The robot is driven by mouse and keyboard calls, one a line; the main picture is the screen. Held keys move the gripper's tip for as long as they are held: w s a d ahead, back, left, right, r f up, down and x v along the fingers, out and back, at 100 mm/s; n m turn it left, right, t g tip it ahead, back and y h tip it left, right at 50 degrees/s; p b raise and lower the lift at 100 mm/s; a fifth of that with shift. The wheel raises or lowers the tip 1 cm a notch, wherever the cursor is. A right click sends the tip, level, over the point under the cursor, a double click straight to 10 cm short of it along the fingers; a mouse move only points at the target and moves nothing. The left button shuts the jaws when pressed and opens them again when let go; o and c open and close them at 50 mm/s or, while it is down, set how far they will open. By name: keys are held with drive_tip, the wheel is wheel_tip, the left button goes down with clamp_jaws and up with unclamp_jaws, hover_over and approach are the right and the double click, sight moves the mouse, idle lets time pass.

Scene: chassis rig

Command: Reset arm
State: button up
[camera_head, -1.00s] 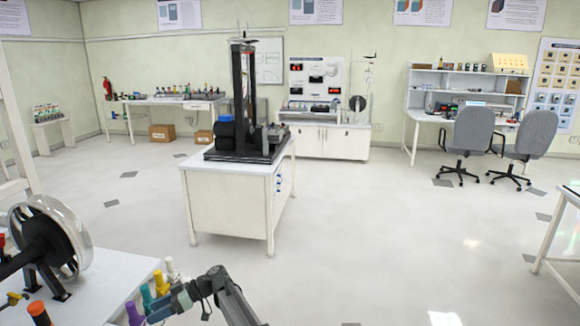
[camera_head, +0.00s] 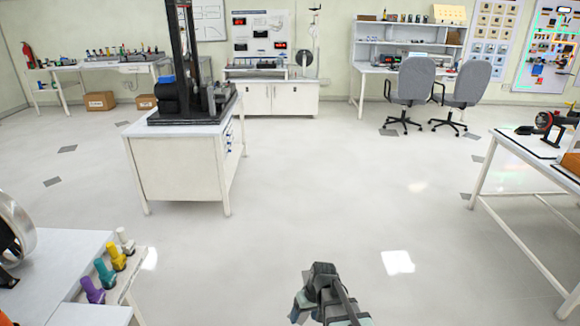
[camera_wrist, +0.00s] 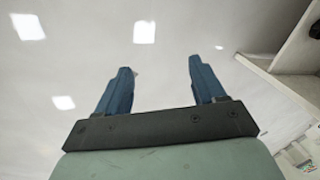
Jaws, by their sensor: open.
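My gripper (camera_wrist: 160,66) shows in the wrist view with its two blue fingers apart and nothing between them. Pale, glossy floor lies beyond the fingertips. In the head view my arm is at the bottom centre, over open floor and apart from the tables. The fingertips cannot be made out clearly there.
A white cabinet (camera_head: 178,170) carries a dark machine (camera_head: 182,90). A table (camera_head: 525,150) is at right, with two grey chairs (camera_head: 414,82) behind. The middle floor is clear.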

drive_tip(key=s+d+f+m+h, duration=0.1)
drive_tip(key=s+d+m+h, duration=0.4)
drive_tip(key=d, duration=0.8)
drive_tip(key=s+f+g, duration=0.2)
drive_tip(key=s+f, duration=0.4)
drive_tip(key=s, duration=0.4)
drive_tip(key=s+f+g+y, duration=0.1)
drive_tip(key=s+f+g, duration=0.1)
drive_tip(key=s+f, duration=0.5)
drive_tip(key=s+f+n+g+y, duration=0.1)
drive_tip(key=s+f+g, duration=0.1)
drive_tip(key=s+f, duration=0.5)
drive_tip(key=s, duration=0.6)
drive_tip(key=shift+a+g, duration=0.3)
drive_tip(key=shift+a, duration=0.05)
